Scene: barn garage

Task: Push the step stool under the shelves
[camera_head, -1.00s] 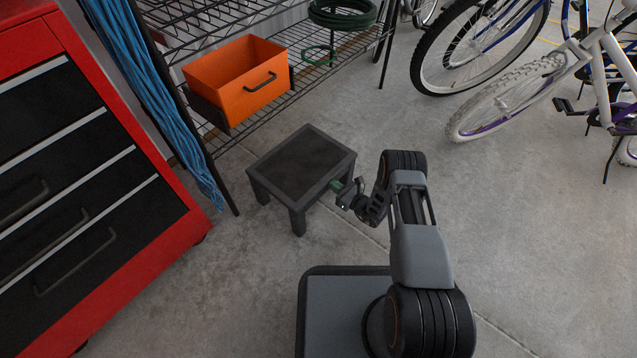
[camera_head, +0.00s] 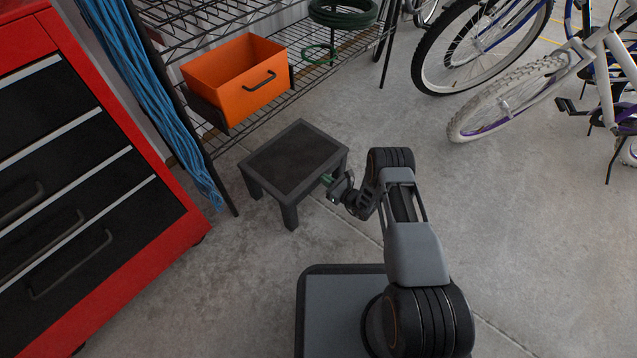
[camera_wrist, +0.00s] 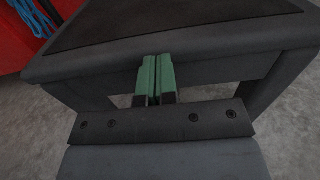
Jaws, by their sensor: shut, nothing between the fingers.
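The step stool (camera_head: 293,158) is dark grey with a black top and stands upright on the concrete floor, in front of the wire shelves (camera_head: 268,108). Its near edge and two legs also show in the wrist view (camera_wrist: 190,45). My gripper (camera_head: 327,180) is at the stool's right side, just below the top. In the wrist view its green fingertips (camera_wrist: 156,78) are together and empty, against or very close to the stool's side rail. I cannot tell whether they touch. The stool's far legs are partly hidden by its top.
Bicycles (camera_head: 500,80) stand at back right. The floor at right is clear.

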